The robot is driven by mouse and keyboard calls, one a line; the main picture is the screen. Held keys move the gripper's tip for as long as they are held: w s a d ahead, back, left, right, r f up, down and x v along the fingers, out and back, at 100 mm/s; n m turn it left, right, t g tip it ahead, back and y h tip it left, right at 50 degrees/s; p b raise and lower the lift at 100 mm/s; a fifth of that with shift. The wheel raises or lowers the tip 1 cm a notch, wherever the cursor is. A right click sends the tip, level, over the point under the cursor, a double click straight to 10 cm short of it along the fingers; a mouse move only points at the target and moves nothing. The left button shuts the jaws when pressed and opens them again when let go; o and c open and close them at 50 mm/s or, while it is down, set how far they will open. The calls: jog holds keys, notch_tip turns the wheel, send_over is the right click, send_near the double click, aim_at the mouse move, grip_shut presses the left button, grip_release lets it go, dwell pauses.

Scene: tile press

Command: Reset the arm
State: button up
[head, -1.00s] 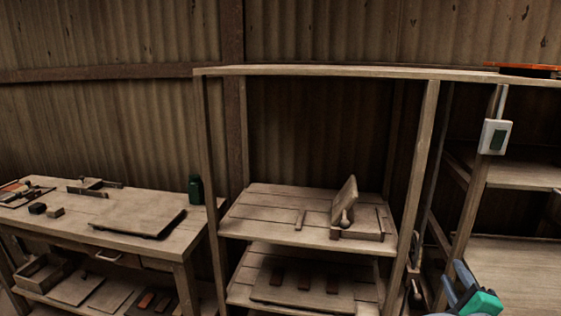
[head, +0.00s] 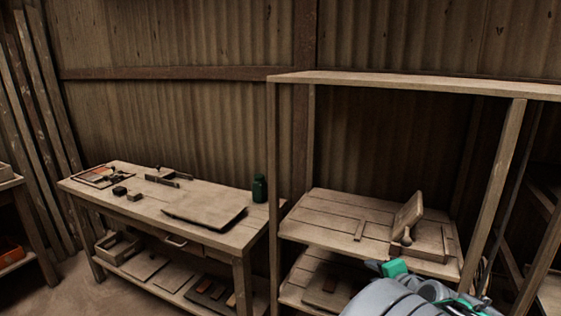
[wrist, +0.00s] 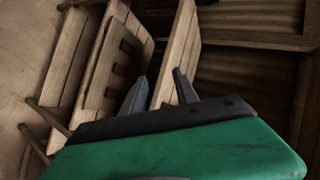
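My arm shows at the lower right of the head view, grey with green parts, in front of the wooden shelf unit (head: 272,180). In the wrist view my gripper (wrist: 158,88) has its two dark fingers spread apart with nothing between them. Its green body fills the bottom of that view. The fingers point towards wooden shelf boards (wrist: 180,50), apart from them as far as I can tell. The fingertips cannot be made out in the head view. A tile press (head: 428,242) with a tilted wooden plate stands on the middle shelf, just behind my arm.
A wooden workbench (head: 140,222) stands to the left, holding a dark-edged board (head: 205,206), a green bottle (head: 259,188) and small blocks (head: 127,193). Shelf posts (head: 497,190) stand close to my arm. Floor (head: 65,285) shows clear at the lower left.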

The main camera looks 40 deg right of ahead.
jog(key=w+a+n+g+y+p, duration=0.1)
jog(key=w+a+n+g+y, duration=0.15)
jog(key=w+a+n, duration=0.7)
jog(key=w+a+n+g+y+p, duration=0.2)
jog(key=w+a+y, duration=0.1)
jog(key=a, duration=1.3)
jog(key=s+a+r+n+g+p, duration=0.1)
jog(key=s+a+n, duration=0.3)
jog(key=a, duration=0.5)
jog(key=s+a+n+g+p, duration=0.1)
jog(key=s+a+n, duration=0.3)
jog(key=a, duration=0.5)
jog(key=shift+s+r+n+g, duration=0.15)
jog(key=shift+r+n+g, duration=0.25)
jog(key=shift+n+g, duration=0.3)
